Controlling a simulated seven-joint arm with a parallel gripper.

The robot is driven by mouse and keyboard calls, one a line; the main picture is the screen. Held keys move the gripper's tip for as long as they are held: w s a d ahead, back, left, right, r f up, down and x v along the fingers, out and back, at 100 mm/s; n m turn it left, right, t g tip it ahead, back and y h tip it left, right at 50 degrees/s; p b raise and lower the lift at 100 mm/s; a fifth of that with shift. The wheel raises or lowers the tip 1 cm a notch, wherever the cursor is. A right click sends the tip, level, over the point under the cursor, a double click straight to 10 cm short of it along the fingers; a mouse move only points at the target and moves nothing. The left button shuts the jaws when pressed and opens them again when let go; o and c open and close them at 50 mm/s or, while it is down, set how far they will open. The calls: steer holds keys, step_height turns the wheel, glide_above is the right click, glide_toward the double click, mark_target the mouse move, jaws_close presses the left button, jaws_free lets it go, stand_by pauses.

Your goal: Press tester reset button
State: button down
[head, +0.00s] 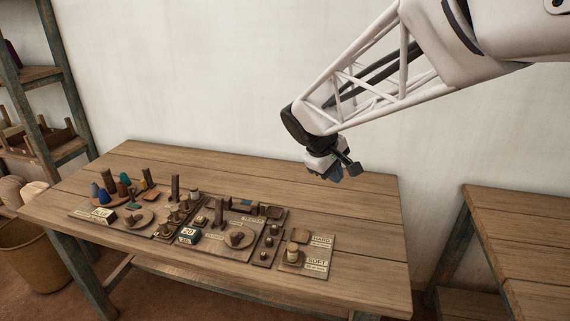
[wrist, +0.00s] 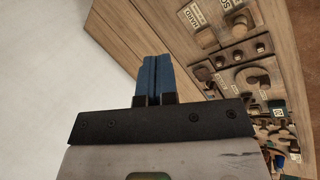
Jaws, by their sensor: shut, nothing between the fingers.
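My gripper (head: 338,176) hangs above the back right part of the wooden table, clear of the boards. Its blue fingers are together and empty, as the wrist view also shows (wrist: 156,75). A row of wooden boards with knobs, pegs and labels lies along the table's front. The right-hand board (head: 325,254) has labels reading HARD and SOFT, a square block (head: 300,236) and a round pale knob (head: 292,254). Left of it is a narrow strip with several small dark knobs (head: 268,242). I cannot tell which part is the tester reset button.
Upright posts (head: 175,188) and coloured cones (head: 123,189) stand on the left boards. The back and right of the table (head: 365,215) are bare. A second table (head: 530,235) is at the right, a shelf (head: 45,125) and basket (head: 30,255) at the left.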

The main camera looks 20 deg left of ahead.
steer(key=w+a+f+n+t, duration=0.1)
steer(key=w+a+f+n, duration=0.1)
steer(key=a, duration=0.4)
steer(key=w+a+f+n, duration=0.1)
steer(key=w+a, duration=0.2)
steer(key=a, duration=0.2)
steer(key=n+t, duration=0.4)
steer(key=n, duration=0.4)
glide_above(200, 219)
step_height(200, 219, down, 13)
steer(key=shift+f, duration=0.25)
steer(key=shift+f, duration=4.2)
